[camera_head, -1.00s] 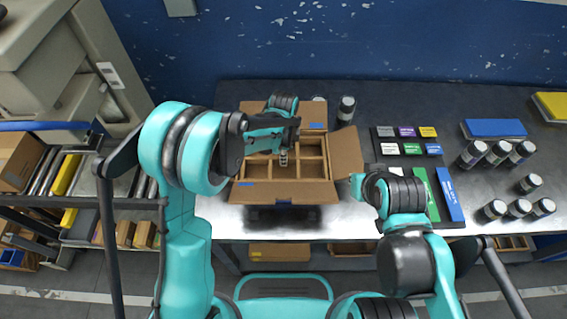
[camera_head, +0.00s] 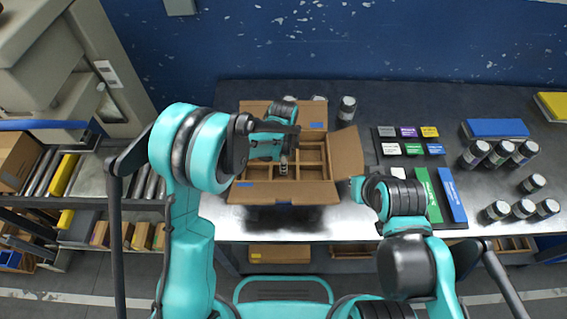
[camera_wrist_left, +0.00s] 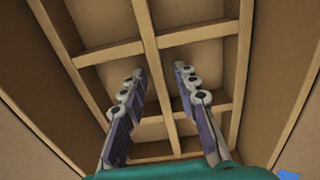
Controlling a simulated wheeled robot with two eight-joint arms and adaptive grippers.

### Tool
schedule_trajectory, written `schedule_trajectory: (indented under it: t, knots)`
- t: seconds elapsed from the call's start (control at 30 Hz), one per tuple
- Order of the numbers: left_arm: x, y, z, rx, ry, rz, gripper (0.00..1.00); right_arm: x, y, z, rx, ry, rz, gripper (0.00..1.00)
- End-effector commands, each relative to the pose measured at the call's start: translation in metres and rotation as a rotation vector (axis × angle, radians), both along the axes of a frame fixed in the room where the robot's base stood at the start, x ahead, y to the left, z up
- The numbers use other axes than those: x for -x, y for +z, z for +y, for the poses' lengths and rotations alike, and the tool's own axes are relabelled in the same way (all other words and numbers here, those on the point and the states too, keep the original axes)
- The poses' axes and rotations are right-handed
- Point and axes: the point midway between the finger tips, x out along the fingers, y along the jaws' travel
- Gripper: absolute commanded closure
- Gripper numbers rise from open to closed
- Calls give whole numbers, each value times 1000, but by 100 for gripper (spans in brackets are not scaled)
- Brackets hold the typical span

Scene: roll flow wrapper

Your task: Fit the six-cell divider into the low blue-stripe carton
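The open brown carton (camera_head: 254,194) stands on the table with its flaps spread. A blue mark shows on its front edge. The tan divider (camera_head: 312,156) lies inside the carton, its crossing walls forming cells; I cannot tell whether it touches the floor everywhere. It fills much of the left wrist view (camera_wrist_left: 192,38). My left gripper (camera_head: 283,172) points down over the divider's middle. In the left wrist view its fingers (camera_wrist_left: 160,72) are open and apart, with a long divider wall running between them. My right gripper (camera_head: 357,188) is by the carton's right flap; its fingers are hidden.
To the right lies a dark tray (camera_head: 399,163) with small coloured boxes, a green strip and a blue strip. Several dark jars (camera_head: 497,154) and a blue block (camera_head: 496,128) stand farther right. One jar (camera_head: 346,108) stands behind the carton. A roller rack (camera_head: 60,174) is at left.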

Motion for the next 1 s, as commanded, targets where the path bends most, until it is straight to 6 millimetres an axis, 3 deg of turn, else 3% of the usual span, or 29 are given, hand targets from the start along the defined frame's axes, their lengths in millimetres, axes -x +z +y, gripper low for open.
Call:
schedule_trajectory:
  t: [0.23, 0.5, 0.7, 1.0]
  knots:
    - [0, 18, 0, 0, 0, 0, 70, 0, 11, 0, 0, 0, 0, 100]
    - [0, 79, 0, 0, 0, 0, 70, 0, 29, 0, 0, 0, 0, 100]
    - [0, 113, 0, 0, 0, 0, 70, 0, 37, 0, 0, 0, 0, 100]
    - [0, 127, 0, 0, 2, -1, 70, 0, 40, 0, 0, 0, 0, 100]
